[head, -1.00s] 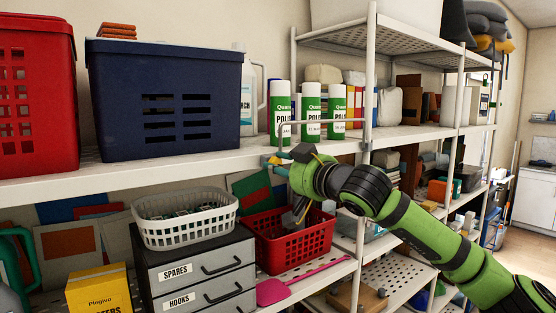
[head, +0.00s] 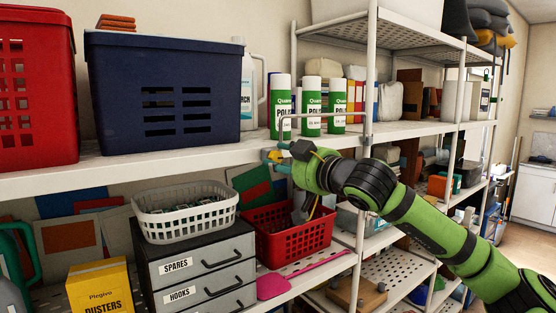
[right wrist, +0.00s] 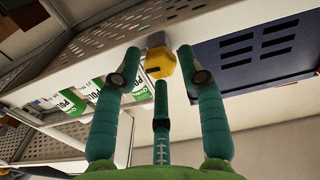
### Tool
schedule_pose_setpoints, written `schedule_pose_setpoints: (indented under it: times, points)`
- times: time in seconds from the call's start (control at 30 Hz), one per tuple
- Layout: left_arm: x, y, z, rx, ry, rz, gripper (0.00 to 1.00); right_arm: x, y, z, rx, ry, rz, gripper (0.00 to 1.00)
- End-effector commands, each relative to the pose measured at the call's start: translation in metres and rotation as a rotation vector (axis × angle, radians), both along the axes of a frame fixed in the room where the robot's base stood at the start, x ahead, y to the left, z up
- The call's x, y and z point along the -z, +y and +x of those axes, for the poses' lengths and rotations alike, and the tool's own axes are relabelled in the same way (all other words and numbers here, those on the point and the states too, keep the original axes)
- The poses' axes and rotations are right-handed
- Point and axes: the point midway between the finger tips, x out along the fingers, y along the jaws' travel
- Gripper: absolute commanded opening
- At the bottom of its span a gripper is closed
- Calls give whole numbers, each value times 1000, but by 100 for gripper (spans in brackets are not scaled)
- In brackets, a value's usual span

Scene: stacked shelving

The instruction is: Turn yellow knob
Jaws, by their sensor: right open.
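The yellow knob (right wrist: 159,62) shows in the right wrist view below a grey mount, under the edge of the white shelf. My right gripper (right wrist: 159,66) is open, with teal fingers on the left and right of the knob and a third finger below it. A gap shows between the knob and the side fingertips; whether the third finger touches it I cannot tell. In the head view my right gripper (head: 276,160) is at the front edge of the upper shelf, with a small yellow patch at its fingertips. My left gripper is not in view.
The upper shelf (head: 200,158) holds a navy crate (head: 215,90), a red crate (head: 40,150) and green-white polish cans (head: 311,105). Below are a red basket (head: 300,240), a white basket (head: 185,222) and grey drawers (head: 215,275). A shelf post (head: 365,110) stands beside my right arm.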

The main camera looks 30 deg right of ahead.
Motion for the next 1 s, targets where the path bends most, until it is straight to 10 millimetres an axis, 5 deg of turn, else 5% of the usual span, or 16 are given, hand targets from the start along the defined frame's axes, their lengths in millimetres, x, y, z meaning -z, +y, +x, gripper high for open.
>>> schedule_pose_setpoints:
  times: [0.5, 1.0]
  points:
    - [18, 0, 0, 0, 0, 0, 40, 1, -4, -40, 2, -2, 0, 40]
    - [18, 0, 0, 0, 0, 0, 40, 0, -3, -43, 1, 0, 0, 40]
